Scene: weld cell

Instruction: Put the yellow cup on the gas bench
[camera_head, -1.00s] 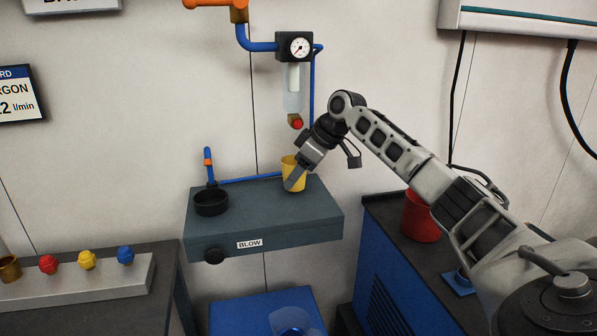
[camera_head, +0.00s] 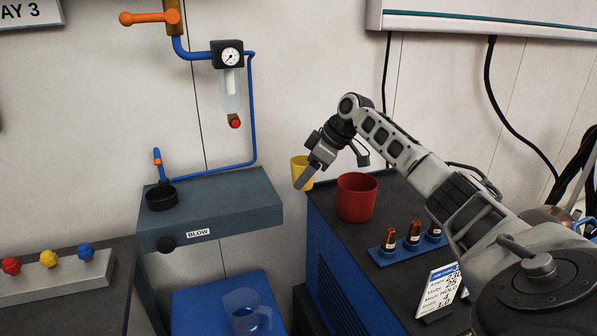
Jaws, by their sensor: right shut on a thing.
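The yellow cup (camera_head: 300,172) is upright in my right gripper (camera_head: 304,180), which is shut on it. The fingers cover part of the cup's front. The cup is at the back left corner of the blue cabinet with the dark top (camera_head: 335,232), right of the grey bench marked BLOW (camera_head: 235,200). I cannot tell whether the cup touches anything below it. My left gripper is not in view.
A red cup (camera_head: 357,198) stands close to the right of the yellow cup. A blue holder with copper-coloured nozzles (camera_head: 413,236) and a white card (camera_head: 439,289) are nearer. A clear jug (camera_head: 246,311) sits on a blue surface below. The grey bench holds a black ring (camera_head: 162,197).

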